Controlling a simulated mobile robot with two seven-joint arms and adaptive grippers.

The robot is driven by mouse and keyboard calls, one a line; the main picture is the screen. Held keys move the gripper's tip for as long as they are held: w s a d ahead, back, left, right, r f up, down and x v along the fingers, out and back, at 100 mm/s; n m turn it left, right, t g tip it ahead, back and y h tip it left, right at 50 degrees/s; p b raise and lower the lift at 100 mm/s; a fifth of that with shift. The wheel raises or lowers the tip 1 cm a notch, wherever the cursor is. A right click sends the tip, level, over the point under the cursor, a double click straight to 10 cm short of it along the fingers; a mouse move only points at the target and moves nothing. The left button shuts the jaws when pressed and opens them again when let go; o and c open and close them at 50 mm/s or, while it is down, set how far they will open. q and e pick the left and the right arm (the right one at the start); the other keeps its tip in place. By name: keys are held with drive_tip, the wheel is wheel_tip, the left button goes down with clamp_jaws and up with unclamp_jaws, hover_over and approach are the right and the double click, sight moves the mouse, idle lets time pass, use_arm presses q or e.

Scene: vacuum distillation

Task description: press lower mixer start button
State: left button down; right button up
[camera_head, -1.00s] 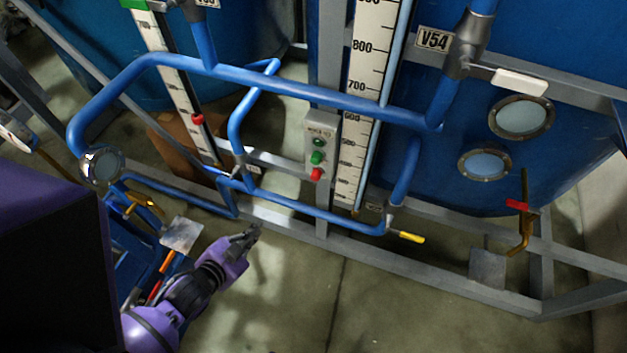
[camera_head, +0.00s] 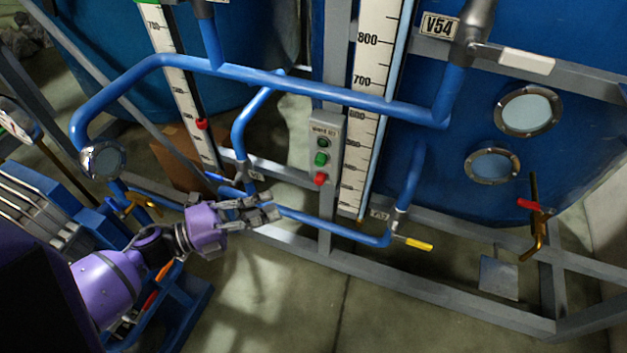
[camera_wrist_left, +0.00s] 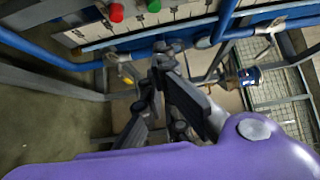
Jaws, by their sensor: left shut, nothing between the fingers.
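A grey control box (camera_head: 324,128) is fixed to the upright post in the head view. It carries a dark green round button or lamp at the top, a green button (camera_head: 321,159) in the middle and a red button (camera_head: 319,179) at the bottom. In the left wrist view the red button (camera_wrist_left: 116,12) and the green button (camera_wrist_left: 154,5) show at the top edge. My left gripper (camera_head: 272,207) is shut and empty, below and left of the box and apart from it. Its fingers (camera_wrist_left: 166,58) point up in the wrist view. My right gripper is not in view.
Blue pipes (camera_head: 300,88) run above and left of the box, and a lower blue pipe (camera_head: 330,227) passes by my gripper. A yellow-handled valve (camera_head: 418,244) sits at lower right. A white scale (camera_head: 352,185) stands right of the box. Open floor lies in front.

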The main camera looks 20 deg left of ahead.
sight(321, 159)
use_arm(q)
drive_tip(key=shift+d, duration=0.1)
drive_tip(key=w+a+p+x, duration=0.2)
drive_tip(key=x, duration=1)
drive_tip(key=shift+w+d, duration=0.25)
drive_tip(key=shift+w, duration=0.1)
